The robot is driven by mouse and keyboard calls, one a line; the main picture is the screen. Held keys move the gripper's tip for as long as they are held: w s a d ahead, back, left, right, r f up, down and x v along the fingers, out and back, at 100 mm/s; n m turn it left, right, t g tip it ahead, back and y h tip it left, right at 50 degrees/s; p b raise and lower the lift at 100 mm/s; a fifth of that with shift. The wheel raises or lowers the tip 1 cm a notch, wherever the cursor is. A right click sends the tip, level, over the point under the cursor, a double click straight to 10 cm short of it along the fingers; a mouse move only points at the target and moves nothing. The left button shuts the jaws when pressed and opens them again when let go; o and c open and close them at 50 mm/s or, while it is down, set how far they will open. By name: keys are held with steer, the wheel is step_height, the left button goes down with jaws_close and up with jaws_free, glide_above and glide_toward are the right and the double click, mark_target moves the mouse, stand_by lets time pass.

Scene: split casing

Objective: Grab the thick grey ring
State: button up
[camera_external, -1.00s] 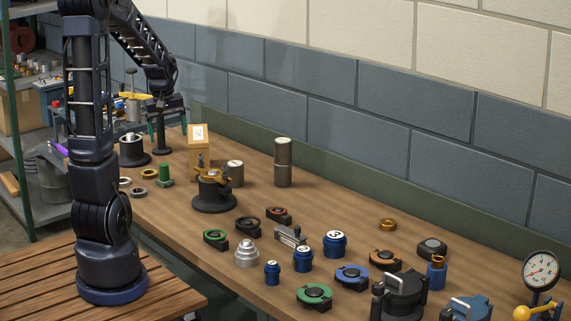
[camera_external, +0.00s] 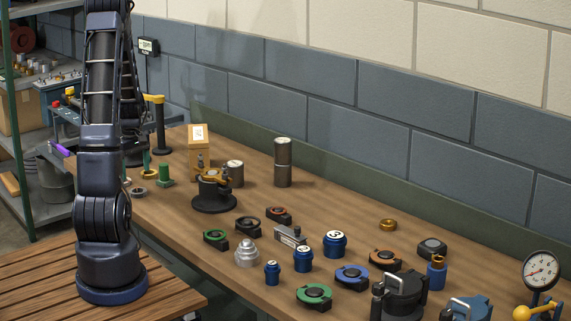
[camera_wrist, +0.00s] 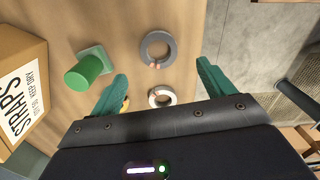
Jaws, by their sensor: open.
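Two grey rings lie flat on the wooden table in the wrist view. The darker, larger, wide-banded grey ring (camera_wrist: 146,47) is at upper centre, beyond my fingertips; it also shows in the external view (camera_external: 138,193) near the table's front edge. A smaller, lighter grey ring (camera_wrist: 153,101) lies below it in the wrist view, between my fingers' lines. I cannot tell by height which is thicker. My gripper (camera_wrist: 162,72) is open and empty, pointing down over the rings with teal fingers on either side. In the external view my arm hides most of it.
A green bolt-like part (camera_wrist: 88,70) stands left of the rings, close to my left finger. A cardboard box (camera_wrist: 20,80) stands farther left. A brass-coloured piece is partly hidden behind the left finger. The table edge is to the right, with floor (camera_wrist: 255,45) beyond.

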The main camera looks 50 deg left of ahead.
steer(key=shift+w+d+f, duration=0.1)
steer(key=shift+d+f, duration=0.05)
steer(key=shift+f, duration=3.25)
steer(key=c, duration=1.1)
steer(key=shift+o, duration=0.2)
steer(key=shift+r, duration=0.1)
